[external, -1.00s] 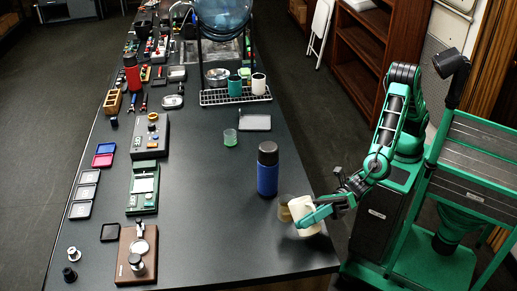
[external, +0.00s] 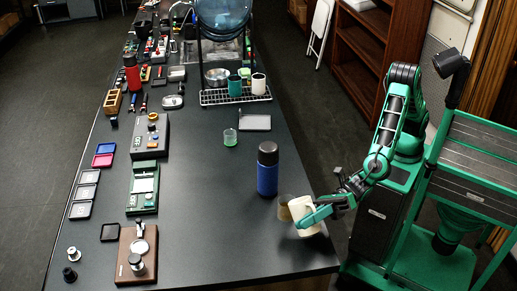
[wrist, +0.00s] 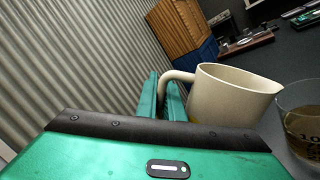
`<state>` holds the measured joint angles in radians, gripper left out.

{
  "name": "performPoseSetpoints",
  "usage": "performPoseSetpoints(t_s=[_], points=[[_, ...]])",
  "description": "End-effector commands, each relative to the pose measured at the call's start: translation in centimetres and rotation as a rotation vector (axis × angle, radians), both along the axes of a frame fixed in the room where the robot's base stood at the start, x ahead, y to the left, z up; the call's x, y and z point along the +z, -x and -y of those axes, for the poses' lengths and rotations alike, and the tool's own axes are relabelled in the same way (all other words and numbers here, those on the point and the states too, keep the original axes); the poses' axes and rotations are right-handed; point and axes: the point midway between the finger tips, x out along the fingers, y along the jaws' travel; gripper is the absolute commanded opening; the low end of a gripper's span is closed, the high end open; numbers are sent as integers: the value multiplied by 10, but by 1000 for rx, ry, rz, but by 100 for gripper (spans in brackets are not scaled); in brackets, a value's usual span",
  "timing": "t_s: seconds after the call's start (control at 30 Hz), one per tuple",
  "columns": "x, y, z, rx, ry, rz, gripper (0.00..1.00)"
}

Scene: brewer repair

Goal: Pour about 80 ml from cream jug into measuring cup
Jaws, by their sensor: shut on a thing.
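The cream jug (external: 303,216) is a cream-coloured, handled vessel near the table's front right corner. My gripper (external: 312,218) is shut on its handle, which shows between the green fingers (wrist: 166,98) in the wrist view. The jug (wrist: 228,98) looks tilted, with its spout toward the measuring cup; its contents are hidden. The measuring cup (external: 284,208) is clear and brownish, just behind and left of the jug. In the wrist view the cup (wrist: 300,122) is partly cut off, has dark printed marks, and sits below the spout.
A blue flask (external: 267,172) with a black lid stands behind and left of the cup. A small green-tinted glass (external: 230,138) and a grey tray (external: 255,123) are farther back. The table (external: 213,220) is clear left of the jug.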

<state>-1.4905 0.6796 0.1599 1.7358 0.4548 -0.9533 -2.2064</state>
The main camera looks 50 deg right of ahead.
Motion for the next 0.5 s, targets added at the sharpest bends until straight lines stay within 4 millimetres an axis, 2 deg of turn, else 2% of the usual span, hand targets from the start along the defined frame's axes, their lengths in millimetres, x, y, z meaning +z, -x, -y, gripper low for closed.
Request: performPoseSetpoints(t_s=[0.2, 0.5], points=[[-13, 6, -2, 2, 25, 61, 0], [-29, 33, -14, 2, 115, 288, 0]])
